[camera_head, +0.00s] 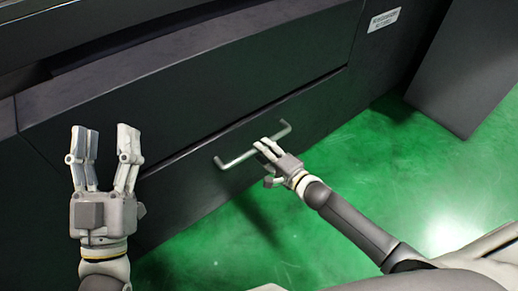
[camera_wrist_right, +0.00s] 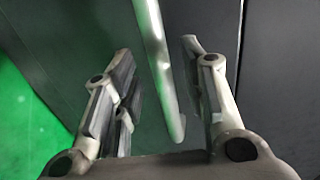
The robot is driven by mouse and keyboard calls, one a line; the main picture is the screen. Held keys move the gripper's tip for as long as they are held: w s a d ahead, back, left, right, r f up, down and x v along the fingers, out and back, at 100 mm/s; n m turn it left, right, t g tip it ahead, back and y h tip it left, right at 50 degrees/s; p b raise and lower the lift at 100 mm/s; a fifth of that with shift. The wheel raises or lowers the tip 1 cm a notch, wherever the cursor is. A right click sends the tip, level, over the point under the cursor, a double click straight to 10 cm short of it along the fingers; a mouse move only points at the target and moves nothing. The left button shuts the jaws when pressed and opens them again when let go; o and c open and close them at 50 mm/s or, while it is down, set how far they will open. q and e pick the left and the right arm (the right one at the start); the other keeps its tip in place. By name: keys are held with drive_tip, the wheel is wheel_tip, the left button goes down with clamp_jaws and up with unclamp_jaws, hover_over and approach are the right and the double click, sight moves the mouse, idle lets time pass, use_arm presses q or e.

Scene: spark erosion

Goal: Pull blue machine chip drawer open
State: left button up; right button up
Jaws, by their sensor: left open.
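The chip drawer front (camera_head: 190,190) is a dark panel low on the machine; it looks dark grey rather than blue here. It appears shut, nearly flush with the machine. Its pale metal bar handle (camera_head: 238,158) runs slantwise across it. My right gripper (camera_head: 266,147) is at the middle of the handle. In the right wrist view its fingers (camera_wrist_right: 160,60) are spread apart, with the handle (camera_wrist_right: 158,45) passing between them, nearer the right finger; contact is not clear. My left gripper (camera_head: 106,130) is open and empty, fingers upward, in front of the machine at left.
The dark machine body (camera_head: 220,65) rises above the drawer, with a white label (camera_head: 383,20) at upper right. Another dark block (camera_head: 468,70) stands at the right. The green floor (camera_head: 395,170) in front of the drawer is clear apart from my right arm.

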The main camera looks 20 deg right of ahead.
use_arm(q)
drive_tip(key=shift+s+a+r+t+h+b, duration=0.1)
drive_tip(key=shift+s+r+t+h+b, duration=0.2)
drive_tip(key=shift+s+r+t, duration=0.6)
drive_tip(key=shift+s+a+r+t+h+b, duration=0.15)
drive_tip(key=shift+s+r+t+h, duration=0.35)
drive_tip(key=shift+s+r, duration=0.45)
use_arm(e)
drive_tip(key=shift+x, duration=1.65)
use_arm(q)
drive_tip(key=shift+w+r, duration=0.1)
drive_tip(key=shift+w, duration=0.05)
use_arm(e)
clamp_jaws()
